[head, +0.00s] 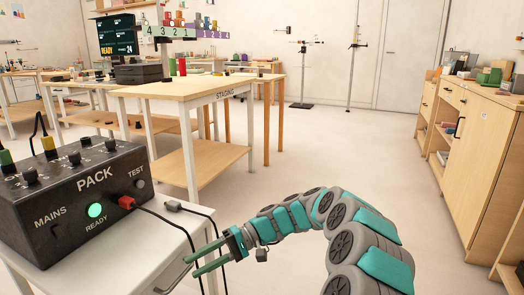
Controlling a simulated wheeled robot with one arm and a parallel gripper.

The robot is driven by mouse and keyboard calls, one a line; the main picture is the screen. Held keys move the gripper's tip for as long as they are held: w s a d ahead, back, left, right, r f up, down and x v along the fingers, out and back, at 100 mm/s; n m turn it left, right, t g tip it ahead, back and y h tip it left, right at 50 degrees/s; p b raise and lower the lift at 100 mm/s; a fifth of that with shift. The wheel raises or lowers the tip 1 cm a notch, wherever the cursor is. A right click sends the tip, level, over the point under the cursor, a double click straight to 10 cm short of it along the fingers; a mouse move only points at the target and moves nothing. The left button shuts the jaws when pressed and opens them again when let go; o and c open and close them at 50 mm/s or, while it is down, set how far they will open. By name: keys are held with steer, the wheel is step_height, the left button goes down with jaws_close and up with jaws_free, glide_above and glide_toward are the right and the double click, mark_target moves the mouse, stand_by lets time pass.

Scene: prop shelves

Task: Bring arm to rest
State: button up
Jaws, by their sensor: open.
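My arm, grey with teal panels, comes up from the bottom right and curves over to the left. My gripper (200,256) is at its end, low in the head view, with its two green fingers apart and pointing left. I see nothing between the fingers.
A black PACK box (77,199) with a lit green READY light stands on the white cabinet (172,243). The wooden STAGING table (186,90) is behind. Wooden cabinets (490,150) line the right. The floor (345,150) between is clear.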

steer(key=s+d+r+t+h+p, duration=0.1)
steer(key=s+d+r+h, duration=0.25)
steer(key=s, duration=0.45)
steer(key=s+d+r+h+p, duration=0.15)
steer(key=s+d+r, duration=0.25)
steer(key=s, duration=0.4)
steer(key=s+d+f+m+t+h, duration=0.1)
steer(key=s+d+h, duration=0.1)
steer(key=s+d, duration=0.3)
steer(key=s+d+f+m+t+h+p, duration=0.1)
steer(key=s+d, duration=0.4)
steer(key=d, duration=0.5)
steer(key=s+d+f+m+t+h, duration=0.2)
steer(key=s+d+h, duration=0.3)
steer(key=d, duration=0.3)
steer(key=shift+s+d+t, duration=0.25)
steer(key=shift+s+t, duration=0.1)
steer(key=shift+t, duration=0.05)
steer(key=shift+a+f, duration=0.1)
steer(key=shift+a, duration=0.05)
